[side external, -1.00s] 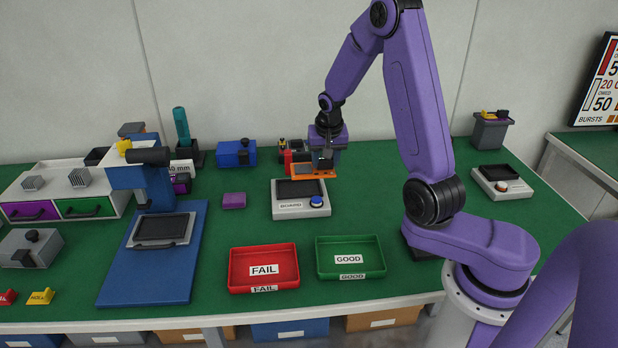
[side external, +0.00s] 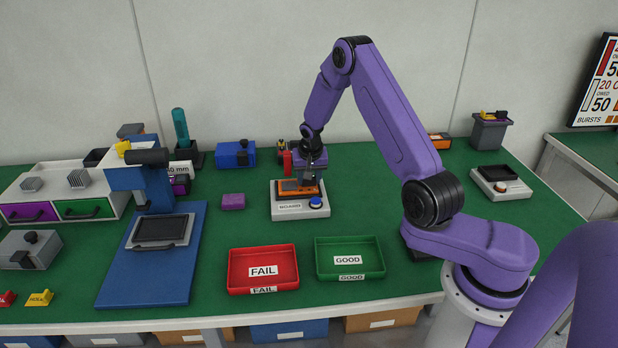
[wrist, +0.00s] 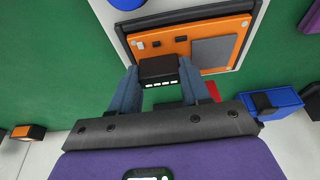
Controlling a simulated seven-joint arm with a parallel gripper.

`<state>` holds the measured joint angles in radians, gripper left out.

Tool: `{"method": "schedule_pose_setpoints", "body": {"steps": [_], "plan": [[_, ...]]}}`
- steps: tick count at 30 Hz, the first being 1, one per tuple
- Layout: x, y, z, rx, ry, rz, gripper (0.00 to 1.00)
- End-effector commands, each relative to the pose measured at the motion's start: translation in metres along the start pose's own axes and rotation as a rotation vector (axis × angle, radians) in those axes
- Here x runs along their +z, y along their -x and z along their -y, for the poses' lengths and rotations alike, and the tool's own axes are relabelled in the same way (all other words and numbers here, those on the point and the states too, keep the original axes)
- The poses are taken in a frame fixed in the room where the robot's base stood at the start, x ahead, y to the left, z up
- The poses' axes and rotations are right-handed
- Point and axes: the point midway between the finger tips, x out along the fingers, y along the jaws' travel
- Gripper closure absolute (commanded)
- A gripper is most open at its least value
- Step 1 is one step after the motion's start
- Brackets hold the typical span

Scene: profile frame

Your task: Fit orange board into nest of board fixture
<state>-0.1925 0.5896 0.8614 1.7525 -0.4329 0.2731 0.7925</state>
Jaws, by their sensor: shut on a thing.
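The orange board (side external: 290,187) is over the dark nest of the board fixture (side external: 302,212), a pale block labelled BOARD with a blue button. My gripper (side external: 307,181) is above the fixture, shut on the board by its black edge block. In the wrist view the gripper (wrist: 158,75) has a finger on each side of that block.
A red FAIL tray (side external: 263,270) and a green GOOD tray (side external: 350,258) stand in front of the fixture. A purple block (side external: 233,201) lies to its left. A blue box (side external: 236,154) and a red item (side external: 287,162) are behind. Bare green bench lies right of the fixture.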

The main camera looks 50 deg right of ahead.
Motion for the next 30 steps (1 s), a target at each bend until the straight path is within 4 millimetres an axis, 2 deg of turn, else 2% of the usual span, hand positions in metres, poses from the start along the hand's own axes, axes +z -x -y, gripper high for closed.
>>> {"method": "schedule_pose_setpoints", "body": {"steps": [12, 13, 15, 25, 30], "plan": [[0.002, -0.005, 0.000, 0.000, 0.001, 0.000, 0.87], [0.002, -0.005, 0.000, 0.000, 0.001, 0.000, 0.50], [0.002, -0.005, 0.000, 0.000, 0.001, 0.000, 0.28], [0.001, -0.004, 0.002, -0.004, 0.002, -0.003, 0.28], [-0.001, 0.008, 0.003, -0.006, 0.002, -0.007, 0.28]]}}
